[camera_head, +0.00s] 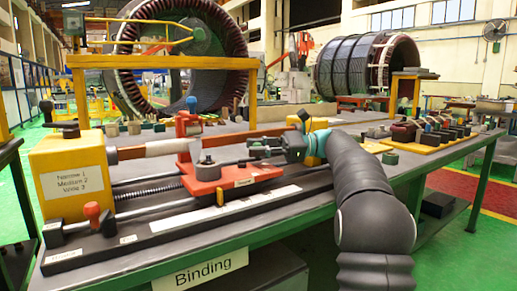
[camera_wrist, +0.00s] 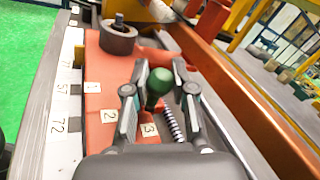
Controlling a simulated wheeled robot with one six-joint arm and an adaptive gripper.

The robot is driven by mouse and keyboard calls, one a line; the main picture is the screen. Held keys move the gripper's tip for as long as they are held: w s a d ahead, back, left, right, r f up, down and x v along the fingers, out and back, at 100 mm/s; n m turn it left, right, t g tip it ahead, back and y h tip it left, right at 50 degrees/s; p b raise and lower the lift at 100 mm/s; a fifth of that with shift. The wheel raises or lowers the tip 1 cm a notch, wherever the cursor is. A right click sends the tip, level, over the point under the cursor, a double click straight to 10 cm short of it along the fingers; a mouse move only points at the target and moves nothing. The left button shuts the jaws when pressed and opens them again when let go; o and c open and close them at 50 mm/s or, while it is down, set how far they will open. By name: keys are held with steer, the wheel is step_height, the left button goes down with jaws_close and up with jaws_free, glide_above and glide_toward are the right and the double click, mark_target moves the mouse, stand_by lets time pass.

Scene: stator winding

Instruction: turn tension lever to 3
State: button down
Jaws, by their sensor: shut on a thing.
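The tension lever's green knob (camera_wrist: 158,84) stands between my gripper's (camera_wrist: 160,92) two fingers in the wrist view, and the fingers are shut on it. The lever belongs to the orange-red carriage (camera_wrist: 105,75), which bears white labels 1 (camera_wrist: 92,87), 2 (camera_wrist: 109,116) and 3 (camera_wrist: 149,130). The knob is above and just right of label 3 in the picture. The lever's foot is hidden, so its exact setting cannot be told. In the head view my gripper (camera_head: 262,147) reaches the right end of the carriage (camera_head: 232,181) and hides the knob.
A grey roller (camera_wrist: 117,38) stands on the carriage. A numbered white scale (camera_wrist: 62,115) runs along its side, and a spring (camera_wrist: 173,125) lies close to my right finger. The yellow box (camera_head: 70,170) stands left on the bench. Small parts (camera_head: 432,132) stand at the right.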

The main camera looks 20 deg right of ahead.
steer(key=shift+w+n+g, duration=0.15)
steer(key=shift+n+g, duration=0.25)
steer(key=shift+g, duration=0.2)
steer(key=c, duration=1)
jaws_free()
steer(key=shift+o, duration=0.2)
steer(key=shift+r, duration=0.1)
steer(key=shift+r, duration=4.85)
